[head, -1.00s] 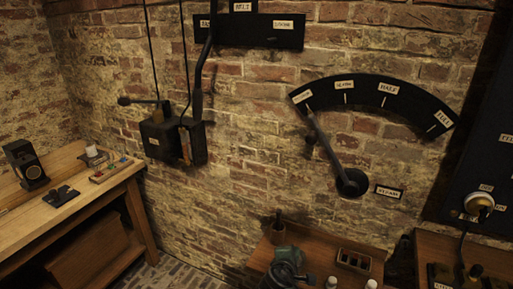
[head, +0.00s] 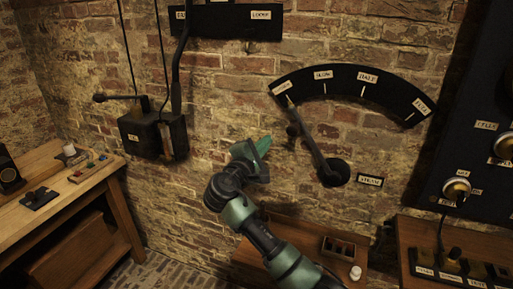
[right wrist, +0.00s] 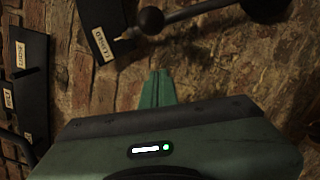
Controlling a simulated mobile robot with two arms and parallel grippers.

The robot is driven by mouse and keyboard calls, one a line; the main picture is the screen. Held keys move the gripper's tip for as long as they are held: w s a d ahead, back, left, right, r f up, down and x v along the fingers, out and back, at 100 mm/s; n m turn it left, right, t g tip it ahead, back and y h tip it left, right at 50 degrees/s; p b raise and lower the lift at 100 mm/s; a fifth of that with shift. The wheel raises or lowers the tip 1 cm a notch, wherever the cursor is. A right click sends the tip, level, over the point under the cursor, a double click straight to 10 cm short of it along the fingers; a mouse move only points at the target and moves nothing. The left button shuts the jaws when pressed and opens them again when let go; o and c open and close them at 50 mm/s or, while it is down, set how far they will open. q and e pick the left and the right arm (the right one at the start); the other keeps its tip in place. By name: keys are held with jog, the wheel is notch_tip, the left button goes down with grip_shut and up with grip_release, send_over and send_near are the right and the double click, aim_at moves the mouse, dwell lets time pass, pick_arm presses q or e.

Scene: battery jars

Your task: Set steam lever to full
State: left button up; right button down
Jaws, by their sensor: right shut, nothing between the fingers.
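The black steam lever (head: 317,153) turns on a round pivot on the brick wall. It slants up and left, and its pointer end is by the leftmost label of the curved black scale (head: 345,81), which ends in "FULL" at the right. In the right wrist view the lever's round knob (right wrist: 151,20) is beyond my fingertips, near the "CLOSED" label (right wrist: 104,43). My right gripper (head: 262,146) is shut and empty, left of and slightly below the knob, apart from it in the picture. My left gripper is not in view.
A black wall box with a side lever (head: 150,135) and cables is at left. A wooden bench (head: 75,198) stands left. A small table (head: 300,243) with a rack is under the lever. A dark panel (head: 465,135) with knobs is at right.

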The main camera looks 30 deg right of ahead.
jog(key=d, duration=0.1)
jog(key=s+d+r+p, duration=0.1)
jog(key=d+p, duration=0.1)
jog(key=shift+s+d+r, duration=0.3)
jog(key=shift+d+r, duration=0.05)
jog(key=shift+d, duration=0.05)
